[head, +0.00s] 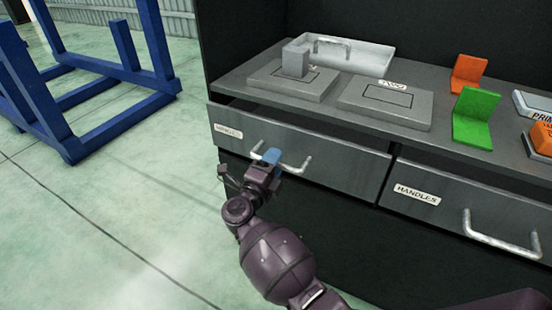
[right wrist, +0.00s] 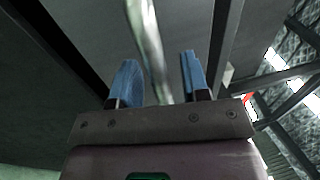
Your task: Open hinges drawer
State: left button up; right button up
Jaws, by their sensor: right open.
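The hinges drawer (head: 340,158) is the left grey drawer under the workbench, with a white label (head: 229,131) at its left end. A dark gap shows along its top edge; I cannot tell how far out it stands. Its metal bar handle (head: 304,165) sits mid-front. My right gripper (head: 271,156) is at the left part of this handle, partly covering it. In the right wrist view, the handle bar (right wrist: 147,40) runs between the two open blue fingers (right wrist: 158,65), apparently not clamped. My left gripper is not in view.
A second drawer labelled HANDLES (head: 440,203) is to the right. On the bench top lie a grey tray (head: 343,54), flat plates (head: 385,106), an orange bracket (head: 468,72) and a green bracket (head: 476,118). A blue frame (head: 120,85) stands at left. The floor before the bench's left is clear.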

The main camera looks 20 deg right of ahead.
jog(key=shift+x, duration=0.85)
grip_shut()
